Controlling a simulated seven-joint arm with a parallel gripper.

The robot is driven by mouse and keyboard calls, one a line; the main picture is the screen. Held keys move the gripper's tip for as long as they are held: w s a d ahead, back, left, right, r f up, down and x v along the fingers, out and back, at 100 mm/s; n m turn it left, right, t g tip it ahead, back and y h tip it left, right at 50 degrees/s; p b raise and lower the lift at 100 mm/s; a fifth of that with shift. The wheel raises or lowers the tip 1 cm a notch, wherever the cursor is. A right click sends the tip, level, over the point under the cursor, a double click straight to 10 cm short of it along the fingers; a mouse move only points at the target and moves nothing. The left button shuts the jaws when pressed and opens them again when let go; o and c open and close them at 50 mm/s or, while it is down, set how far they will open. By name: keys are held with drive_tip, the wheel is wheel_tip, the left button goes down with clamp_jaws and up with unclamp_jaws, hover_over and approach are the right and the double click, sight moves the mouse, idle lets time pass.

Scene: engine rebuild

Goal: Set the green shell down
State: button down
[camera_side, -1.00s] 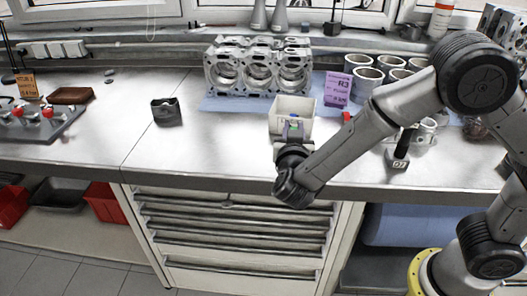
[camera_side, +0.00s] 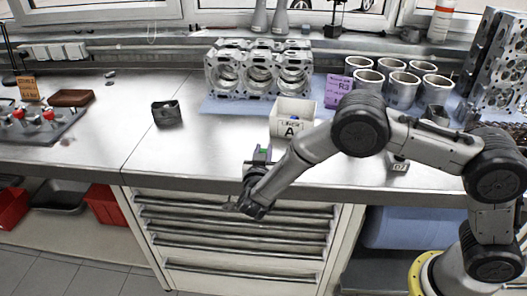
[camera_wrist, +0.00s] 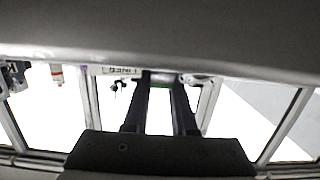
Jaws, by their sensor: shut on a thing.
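The green shell (camera_side: 263,149) is a small green piece between the fingertips of my gripper (camera_side: 260,157). My gripper is shut on it. The gripper sits low over the front part of the bench, in front of and left of the white bin. In the wrist view a sliver of green shell (camera_wrist: 163,86) shows between the two dark fingers of my gripper (camera_wrist: 162,82); most of the shell is hidden. I cannot tell whether the shell touches the bench top.
The white bin (camera_side: 292,128), labelled "LINER A", holds a blue piece. An engine block (camera_side: 260,70) stands behind it on a blue mat. A dark grey part (camera_side: 166,113) stands left.

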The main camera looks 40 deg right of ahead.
drive_tip(key=shift+f, duration=0.2)
drive_tip(key=c, duration=0.7)
unclamp_jaws()
